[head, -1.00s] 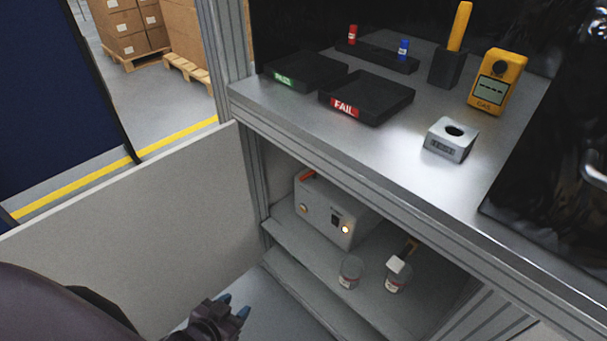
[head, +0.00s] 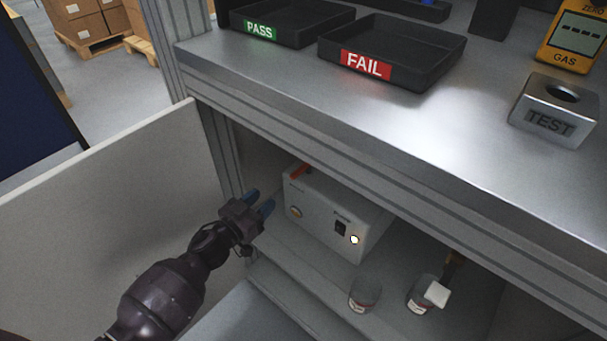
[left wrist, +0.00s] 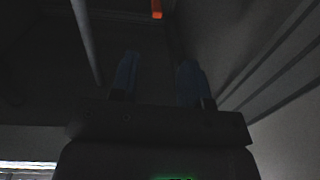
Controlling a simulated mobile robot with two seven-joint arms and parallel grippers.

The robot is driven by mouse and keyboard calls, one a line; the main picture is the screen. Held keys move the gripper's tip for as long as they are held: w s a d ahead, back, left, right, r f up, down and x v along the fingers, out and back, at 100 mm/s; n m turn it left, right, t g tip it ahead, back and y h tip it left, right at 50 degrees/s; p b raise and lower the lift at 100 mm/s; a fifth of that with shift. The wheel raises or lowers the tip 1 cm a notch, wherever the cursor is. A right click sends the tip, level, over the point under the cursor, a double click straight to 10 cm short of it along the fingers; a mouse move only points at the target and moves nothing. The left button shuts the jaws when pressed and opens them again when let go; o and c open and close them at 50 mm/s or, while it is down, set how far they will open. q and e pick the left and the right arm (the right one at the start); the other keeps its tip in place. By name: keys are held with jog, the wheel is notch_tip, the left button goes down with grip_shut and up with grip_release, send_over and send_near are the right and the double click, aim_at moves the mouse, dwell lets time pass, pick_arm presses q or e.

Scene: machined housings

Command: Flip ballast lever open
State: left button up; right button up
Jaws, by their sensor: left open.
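The ballast box (head: 330,212) is a light grey case on the shelf under the bench. Its orange lever (head: 300,170) shows at the top left of the box, and an orange piece, seemingly the lever, shows at the top of the dark left wrist view (left wrist: 156,9). My left gripper (head: 262,202) is open and empty, with blue fingertips, just left of the box and apart from the lever. Its two fingers also show in the left wrist view (left wrist: 156,78). The box front has a round knob, a dark switch and a lit lamp. My right gripper is out of view.
The bench edge (head: 330,125) overhangs the shelf. An open door panel (head: 110,200) stands left. PASS (head: 290,22) and FAIL (head: 395,50) trays sit above.

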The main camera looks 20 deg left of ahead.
aim_at(299, 171)
pick_arm(q)
jog(key=shift+m+h, duration=0.3)
jog(key=shift+h, duration=0.3)
jog(key=b+x, duration=0.1)
jog(key=x, duration=0.3)
jog(key=f+b+x, duration=0.1)
jog(key=x, duration=0.3)
jog(key=b+x, duration=0.1)
jog(key=x, duration=0.3)
jog(key=shift+w+f, duration=0.3)
jog(key=shift+w, duration=0.15)
jog(key=shift+x, duration=0.8)
jog(key=shift+r, duration=0.2)
grip_shut()
